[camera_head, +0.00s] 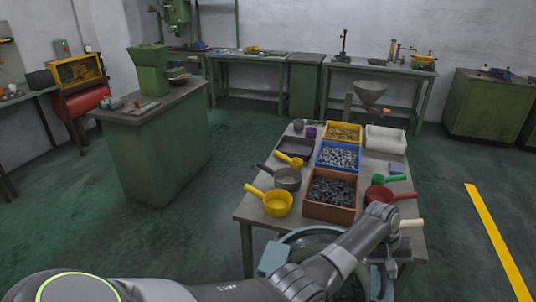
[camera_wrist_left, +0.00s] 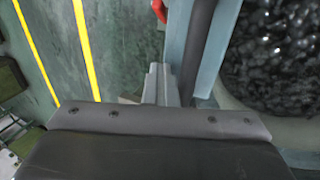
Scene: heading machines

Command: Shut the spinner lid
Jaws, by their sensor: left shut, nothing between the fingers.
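The spinner is a light blue machine (camera_head: 272,258) at the bottom middle of the head view, in front of the table and partly hidden by my left arm. In the left wrist view its drum holds dark, shiny small parts (camera_wrist_left: 275,55), uncovered where I see them. A light blue frame (camera_wrist_left: 222,45) stands beside the drum with a dark bar along it. My left gripper (camera_head: 390,268) is at the spinner's right side; in the left wrist view its fingers (camera_wrist_left: 160,88) are shut and empty, close beside the frame. I cannot make out the lid's full outline. My right gripper is out of view.
The table (camera_head: 250,211) behind the spinner carries a yellow bin (camera_head: 329,137), a blue bin (camera_head: 322,163), an orange-brown bin (camera_head: 314,210) and several scoops. A green cabinet (camera_head: 150,160) stands left. The floor right of the spinner, by the yellow line (camera_head: 497,240), is clear.

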